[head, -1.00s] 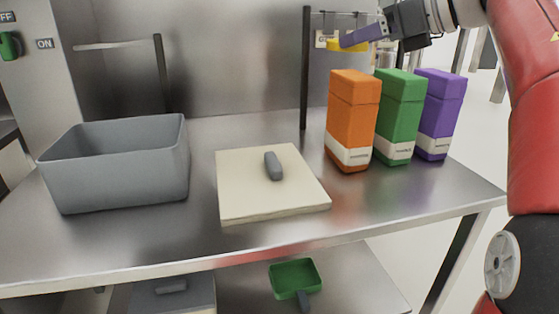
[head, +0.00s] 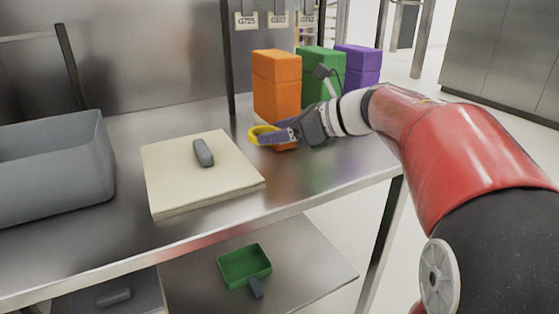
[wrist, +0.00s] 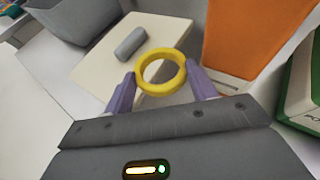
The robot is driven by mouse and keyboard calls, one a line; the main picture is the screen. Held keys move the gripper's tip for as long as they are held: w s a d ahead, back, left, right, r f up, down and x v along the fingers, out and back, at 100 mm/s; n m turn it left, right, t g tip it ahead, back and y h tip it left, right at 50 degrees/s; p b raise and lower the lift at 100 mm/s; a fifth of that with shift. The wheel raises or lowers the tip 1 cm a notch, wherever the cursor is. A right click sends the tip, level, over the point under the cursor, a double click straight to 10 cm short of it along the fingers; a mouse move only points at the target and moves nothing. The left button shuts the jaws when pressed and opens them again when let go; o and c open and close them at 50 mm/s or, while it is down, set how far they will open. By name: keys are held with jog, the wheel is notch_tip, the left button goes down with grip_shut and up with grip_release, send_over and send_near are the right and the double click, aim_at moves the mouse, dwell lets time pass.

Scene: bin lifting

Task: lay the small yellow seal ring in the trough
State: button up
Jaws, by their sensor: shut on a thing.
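The small yellow seal ring (head: 255,136) is held in my gripper (head: 275,136), in front of the orange box. In the wrist view the ring (wrist: 160,90) sits between the two purple fingertips (wrist: 161,77), its hole open to view. The gripper is shut on it. The ring appears raised above the table, right of the cream board. A grey open-topped bin (head: 60,180), the only trough-like container on the tabletop, stands at the left, partly cut off by the frame; its inside is mostly hidden. It also shows at the top of the wrist view (wrist: 78,22).
A cream board (head: 165,180) with a grey block (head: 203,153) on it lies between bin and gripper. Orange (head: 277,85), green (head: 318,65) and purple (head: 358,62) boxes stand close behind my gripper.

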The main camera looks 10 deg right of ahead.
aim_at(280, 168)
jog(key=shift+f, duration=3.15)
jog(key=o, duration=0.7)
